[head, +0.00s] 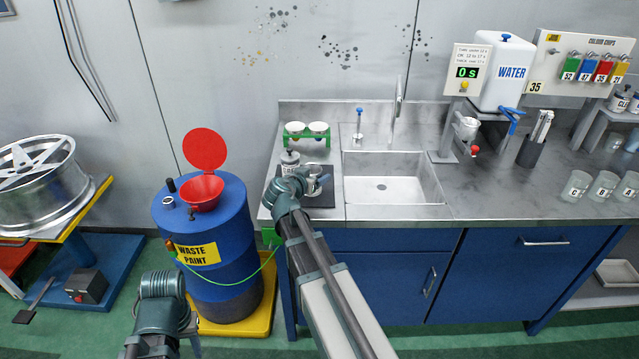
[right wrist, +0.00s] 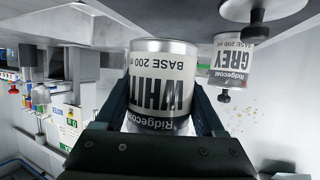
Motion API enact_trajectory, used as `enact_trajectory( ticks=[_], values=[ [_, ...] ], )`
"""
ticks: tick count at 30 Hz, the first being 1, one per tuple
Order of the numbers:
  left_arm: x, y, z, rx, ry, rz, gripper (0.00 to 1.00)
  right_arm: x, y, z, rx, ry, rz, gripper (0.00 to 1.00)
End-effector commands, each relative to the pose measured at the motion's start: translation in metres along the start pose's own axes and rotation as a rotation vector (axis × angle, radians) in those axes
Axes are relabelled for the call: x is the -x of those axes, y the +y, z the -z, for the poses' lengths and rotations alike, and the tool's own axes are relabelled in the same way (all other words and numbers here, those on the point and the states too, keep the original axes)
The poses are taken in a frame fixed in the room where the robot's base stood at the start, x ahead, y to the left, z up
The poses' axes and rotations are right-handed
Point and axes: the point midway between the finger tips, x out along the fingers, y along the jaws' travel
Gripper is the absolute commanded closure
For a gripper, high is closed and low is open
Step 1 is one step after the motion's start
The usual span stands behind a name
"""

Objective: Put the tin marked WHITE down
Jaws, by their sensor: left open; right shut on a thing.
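The tin marked WHITE (right wrist: 160,88) is a silver tin with a pale label and dark letters. It fills the middle of the right wrist view, which is upside down, between the fingers of my right gripper (right wrist: 164,98). The gripper is shut on its sides. The tin's base faces the dark mat (right wrist: 190,16); I cannot tell whether they touch. In the head view, my right gripper (head: 312,184) is over the dark mat (head: 322,201) left of the sink, and covers much of the tin. My left gripper (head: 160,343) is open and low before the drum, partly cut off.
A GREY tin (right wrist: 232,62) with a knobbed lid stands beside the WHITE tin; a loose silver lid (right wrist: 275,10) is close by. A green rack (head: 307,139) stands behind, the sink (head: 392,188) to the right, and the blue waste-paint drum (head: 215,255) to the left.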

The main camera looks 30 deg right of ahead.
Motion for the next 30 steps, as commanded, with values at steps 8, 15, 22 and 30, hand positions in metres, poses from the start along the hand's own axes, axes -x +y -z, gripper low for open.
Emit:
enact_trajectory(
  ticks=[8, 15, 22, 30],
  values=[
    [-0.001, 0.0, 0.0, 0.0, 0.0, 0.0, 0.55, -0.014, 0.003, 0.004, 0.0, 0.0, 0.001, 0.89],
    [-0.003, 0.0, 0.0, 0.0, 0.0, 0.0, 0.55, -0.03, 0.006, 0.009, -0.002, -0.001, -0.003, 0.89],
    [-0.038, 0.004, 0.002, 0.0, 0.0, 0.0, 0.55, -0.04, 0.006, -0.025, 0.0, -0.001, 0.0, 0.89],
    [-0.037, 0.004, 0.002, -0.001, 0.0, 0.0, 0.55, -0.04, 0.006, -0.024, 0.0, 0.0, 0.0, 0.89]
  ],
)
